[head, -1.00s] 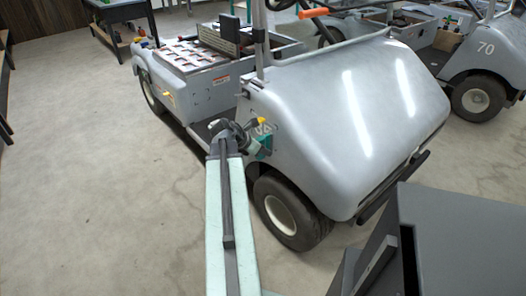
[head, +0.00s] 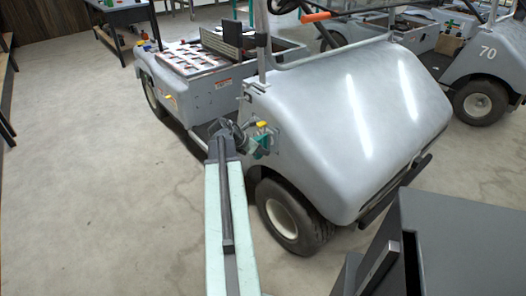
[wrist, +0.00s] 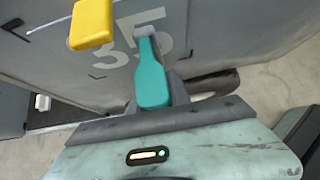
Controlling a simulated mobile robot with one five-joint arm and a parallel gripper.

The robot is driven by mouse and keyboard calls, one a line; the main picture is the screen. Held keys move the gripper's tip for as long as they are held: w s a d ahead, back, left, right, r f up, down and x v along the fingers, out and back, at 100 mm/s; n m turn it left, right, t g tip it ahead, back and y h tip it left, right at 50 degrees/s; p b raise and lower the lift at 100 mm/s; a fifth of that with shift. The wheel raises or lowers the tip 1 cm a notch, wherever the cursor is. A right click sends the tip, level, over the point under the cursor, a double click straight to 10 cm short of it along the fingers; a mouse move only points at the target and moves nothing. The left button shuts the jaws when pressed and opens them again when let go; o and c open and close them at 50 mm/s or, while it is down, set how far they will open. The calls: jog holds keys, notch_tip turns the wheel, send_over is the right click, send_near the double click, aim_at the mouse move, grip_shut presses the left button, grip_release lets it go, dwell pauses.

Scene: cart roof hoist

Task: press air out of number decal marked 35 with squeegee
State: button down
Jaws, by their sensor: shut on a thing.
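The number decal marked 35 (wrist: 118,39) shows pale on the grey cart side in the wrist view, with dark corner marks around it. The teal-handled squeegee (wrist: 152,78) stands upright in front of it, its top overlapping the 5. I cannot tell whether its edge touches the panel. My gripper (wrist: 173,88) is shut on the squeegee; the teal part partly hides the jaws. In the head view my gripper (head: 246,137) is beside the cart's front side panel, above the front wheel, with the squeegee (head: 262,146) at its right.
A yellow block (wrist: 91,24) is left of the squeegee, near the 3; its attachment is unclear. The silver cart (head: 340,110) fills the middle, with its front wheel (head: 287,214) below my gripper. Another cart marked 70 (head: 488,52) stands at right. The floor at left is clear.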

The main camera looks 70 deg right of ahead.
jog(key=shift+w+d, duration=0.9)
jog(key=shift+w, duration=0.15)
jog(key=shift+w, duration=0.1)
jog(key=shift+w+d, duration=0.7)
jog(key=shift+w, duration=0.35)
dwell(0.4)
jog(key=shift+s+a, duration=0.85)
jog(key=shift+s, duration=0.25)
jog(key=shift+s, duration=0.1)
jog(key=shift+s+a, duration=0.35)
jog(key=shift+s, duration=0.25)
jog(key=shift+s+a, duration=0.3)
jog(key=shift+s, duration=0.3)
